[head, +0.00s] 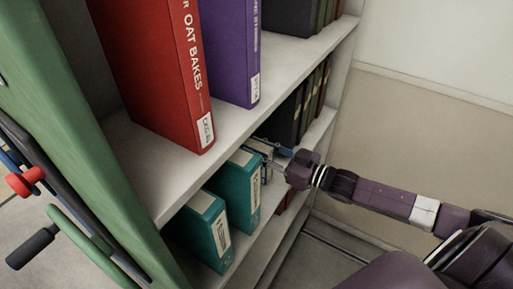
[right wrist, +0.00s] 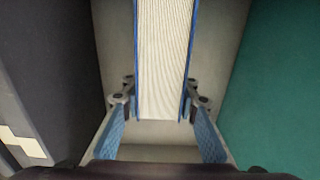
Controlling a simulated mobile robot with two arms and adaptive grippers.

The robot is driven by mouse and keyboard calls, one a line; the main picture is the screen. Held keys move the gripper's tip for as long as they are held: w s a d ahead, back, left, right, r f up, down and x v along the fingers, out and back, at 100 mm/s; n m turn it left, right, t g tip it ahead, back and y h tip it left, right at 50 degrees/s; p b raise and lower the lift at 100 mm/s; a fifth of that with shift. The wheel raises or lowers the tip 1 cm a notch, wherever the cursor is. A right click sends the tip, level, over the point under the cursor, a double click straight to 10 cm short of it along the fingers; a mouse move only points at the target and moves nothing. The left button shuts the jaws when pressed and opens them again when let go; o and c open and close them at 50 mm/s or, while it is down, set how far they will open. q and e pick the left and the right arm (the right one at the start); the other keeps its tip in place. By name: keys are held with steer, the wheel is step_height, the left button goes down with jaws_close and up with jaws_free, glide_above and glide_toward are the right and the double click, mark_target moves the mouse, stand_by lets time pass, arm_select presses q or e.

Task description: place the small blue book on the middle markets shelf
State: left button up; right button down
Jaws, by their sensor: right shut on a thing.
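The small blue book (right wrist: 163,60) stands upright between the fingers of my right gripper (right wrist: 160,102) in the right wrist view, its pale page edges facing the camera and a blue cover on each side. The gripper is shut on it. In the head view, my right gripper (head: 279,160) reaches into the shelf level below the red and purple books, between teal books and dark books. The book is mostly hidden there. The board of this level (head: 262,229) shows in front of the teal books. I cannot read any markets label. My left gripper is not in view.
A teal book (head: 237,186) and another teal book (head: 200,228) stand left of the gripper. Dark books (head: 287,118) stand beyond it. The shelf above holds a red book (head: 165,70) and a purple book (head: 232,50). A green side panel (head: 75,130) bounds the left.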

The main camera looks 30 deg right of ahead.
steer(key=c, duration=1.5)
jaws_free()
steer(key=shift+s, duration=0.15)
steer(key=v, duration=1.1)
steer(key=shift+s+d, duration=0.3)
